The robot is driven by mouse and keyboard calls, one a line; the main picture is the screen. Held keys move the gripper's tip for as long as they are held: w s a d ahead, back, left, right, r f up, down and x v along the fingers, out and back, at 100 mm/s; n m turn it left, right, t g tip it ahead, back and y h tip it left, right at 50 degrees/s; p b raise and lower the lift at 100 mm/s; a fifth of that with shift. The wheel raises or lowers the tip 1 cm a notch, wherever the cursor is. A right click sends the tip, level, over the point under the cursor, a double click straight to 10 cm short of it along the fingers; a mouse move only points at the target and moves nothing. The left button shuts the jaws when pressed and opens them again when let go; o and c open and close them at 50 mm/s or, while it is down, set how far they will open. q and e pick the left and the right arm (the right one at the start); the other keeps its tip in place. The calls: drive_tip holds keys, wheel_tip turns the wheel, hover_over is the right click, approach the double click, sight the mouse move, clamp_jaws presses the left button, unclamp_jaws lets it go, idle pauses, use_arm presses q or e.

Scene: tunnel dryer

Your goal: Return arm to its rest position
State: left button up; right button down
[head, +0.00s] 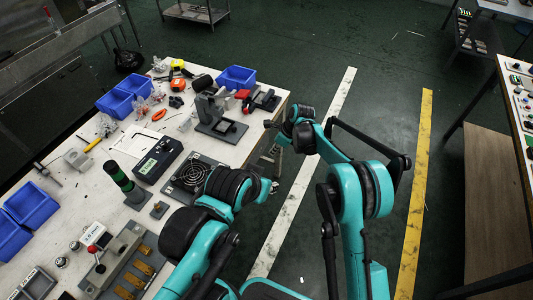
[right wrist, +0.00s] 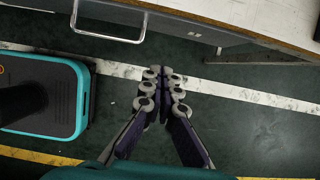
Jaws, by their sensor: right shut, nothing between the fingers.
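My right arm reaches out at the right of the head view, over the floor beside the table. Its gripper (head: 273,130) is small there, near the table's right edge, and partly hidden by the wrist. In the right wrist view the right gripper (right wrist: 164,80) has its fingers together with nothing between them, above the dark green floor. It is apart from the table. My left arm is folded at the bottom middle of the head view, over the table's near right edge. The left gripper is hidden behind its wrist.
The white worktable (head: 60,230) holds blue bins (head: 235,78), a fan unit (head: 192,178), a black meter (head: 158,160) and a green-topped post (head: 118,177). Another bench (head: 512,100) stands at the far right. Floor with a white line (head: 335,105) and a yellow line (head: 420,170) is clear between them.

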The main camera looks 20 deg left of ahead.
drive_tip(key=v, duration=0.2)
drive_tip(key=shift+s+d+r, duration=0.1)
drive_tip(key=shift+r, duration=0.15)
drive_tip(key=s+d+r+n+t+h, duration=0.1)
drive_tip(key=s+d+r+n+t, duration=0.2)
drive_tip(key=d+r, duration=0.75)
drive_tip(key=s+d+r+n+t, duration=0.1)
drive_tip(key=s+d+r+n, duration=0.3)
drive_tip(key=d+r, duration=0.65)
drive_tip(key=s+d+f+n+t+h, duration=0.2)
drive_tip(key=s+d+n, duration=0.9)
drive_tip(key=s+d, duration=0.8)
drive_tip(key=shift+s+d+f+t+h, duration=0.2)
drive_tip(key=shift+d+t+h, duration=0.45)
drive_tip(key=shift+d, duration=0.6)
